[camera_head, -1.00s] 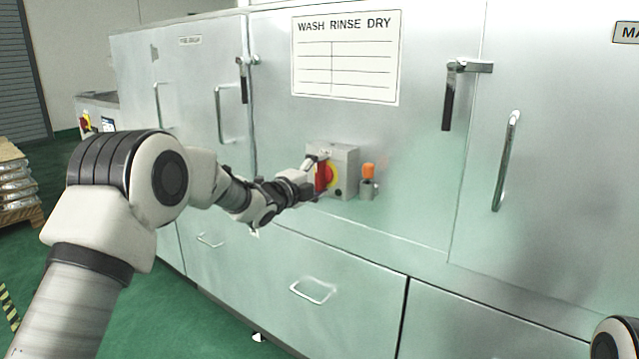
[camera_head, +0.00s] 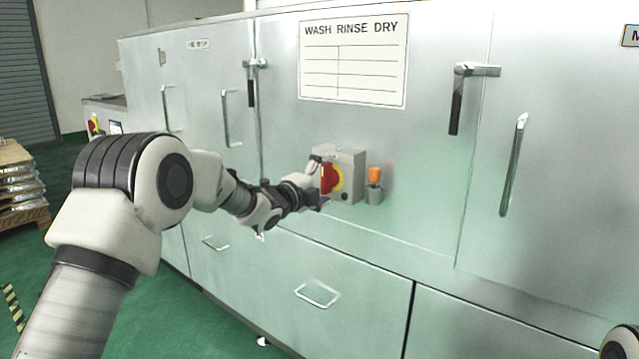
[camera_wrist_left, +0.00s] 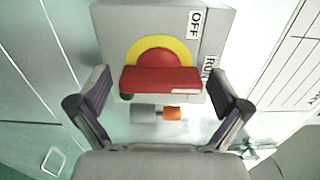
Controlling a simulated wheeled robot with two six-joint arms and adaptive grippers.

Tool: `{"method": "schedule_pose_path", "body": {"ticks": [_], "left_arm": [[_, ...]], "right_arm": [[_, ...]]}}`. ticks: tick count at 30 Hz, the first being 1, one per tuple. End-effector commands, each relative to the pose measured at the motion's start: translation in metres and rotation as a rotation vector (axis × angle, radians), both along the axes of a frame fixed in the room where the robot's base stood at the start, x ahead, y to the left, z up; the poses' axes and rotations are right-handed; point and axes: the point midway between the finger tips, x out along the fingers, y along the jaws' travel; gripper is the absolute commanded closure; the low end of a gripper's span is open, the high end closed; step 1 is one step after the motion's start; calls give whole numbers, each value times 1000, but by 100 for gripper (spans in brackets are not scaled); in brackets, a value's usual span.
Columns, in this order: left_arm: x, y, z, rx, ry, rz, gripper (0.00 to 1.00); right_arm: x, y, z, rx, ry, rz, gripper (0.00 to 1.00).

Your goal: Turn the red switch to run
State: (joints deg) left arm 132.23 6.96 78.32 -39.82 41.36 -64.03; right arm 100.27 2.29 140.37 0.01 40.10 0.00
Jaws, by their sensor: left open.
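The red switch (camera_head: 327,178) is a red bar handle on a yellow disc, on the front of a grey box (camera_head: 350,171) fixed to the metal cabinet. In the left wrist view the red handle (camera_wrist_left: 160,81) lies crosswise, its right end near the RUN label (camera_wrist_left: 209,70). The OFF label (camera_wrist_left: 194,22) is above that. My left gripper (camera_head: 317,182) is open in front of the switch. In the left wrist view its fingers (camera_wrist_left: 160,104) stand apart, one beyond each end of the handle, with visible gaps. My right gripper is not in view.
An orange-topped fitting (camera_head: 375,184) sticks out just right of the box. Door handles (camera_head: 513,165) and drawer pulls (camera_head: 317,294) project from the cabinet. A loaded pallet (camera_head: 20,190) stands at the far left. The green floor (camera_head: 190,325) in front is clear.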

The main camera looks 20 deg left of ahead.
Motion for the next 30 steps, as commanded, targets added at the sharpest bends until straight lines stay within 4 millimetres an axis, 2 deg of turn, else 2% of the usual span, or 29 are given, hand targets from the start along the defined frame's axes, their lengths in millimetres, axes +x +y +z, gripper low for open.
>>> {"method": "schedule_pose_path", "body": {"ticks": [5, 12, 15, 20, 30], "left_arm": [[-25, 10, 1, -2, 2, 1, 0], [-83, 31, 1, -4, 0, 1, 0], [-100, 37, 0, -3, 1, 1, 0], [-111, 40, 0, 0, -1, 0, 0], [-111, 40, 0, 0, 0, 0, 0]], "right_arm": [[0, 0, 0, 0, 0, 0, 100], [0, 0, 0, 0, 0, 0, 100], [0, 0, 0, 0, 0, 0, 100], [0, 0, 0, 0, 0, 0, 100], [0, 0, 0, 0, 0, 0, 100]]}}
